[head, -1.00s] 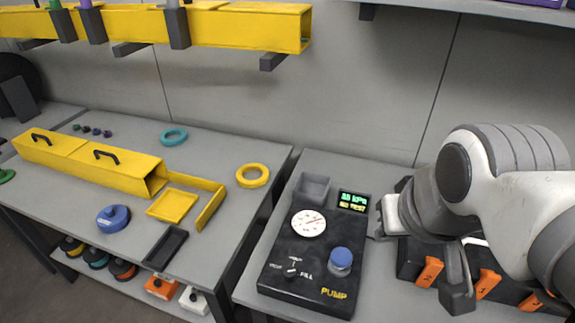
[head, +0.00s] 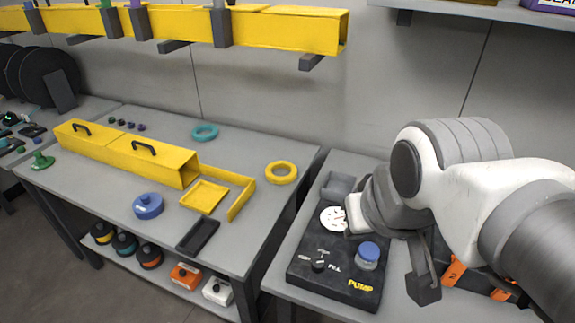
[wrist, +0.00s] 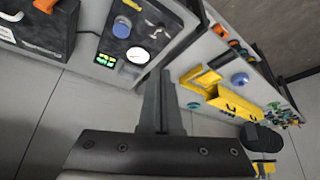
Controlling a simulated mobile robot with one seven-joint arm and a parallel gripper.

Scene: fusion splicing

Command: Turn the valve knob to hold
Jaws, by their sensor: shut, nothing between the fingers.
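The valve knob (head: 318,266) is a small dark knob on the front left of the black pump box (head: 300,272), among small white labels. FILL is to its right; the other labels and the knob's exact setting are too small to read. The knob also shows small in the wrist view (wrist: 157,32). My gripper (wrist: 164,75) is shut and empty in the wrist view, apart from the pump box.
The left table (head: 120,185) holds a yellow box, yellow tray, rings and a blue spool, across a gap.

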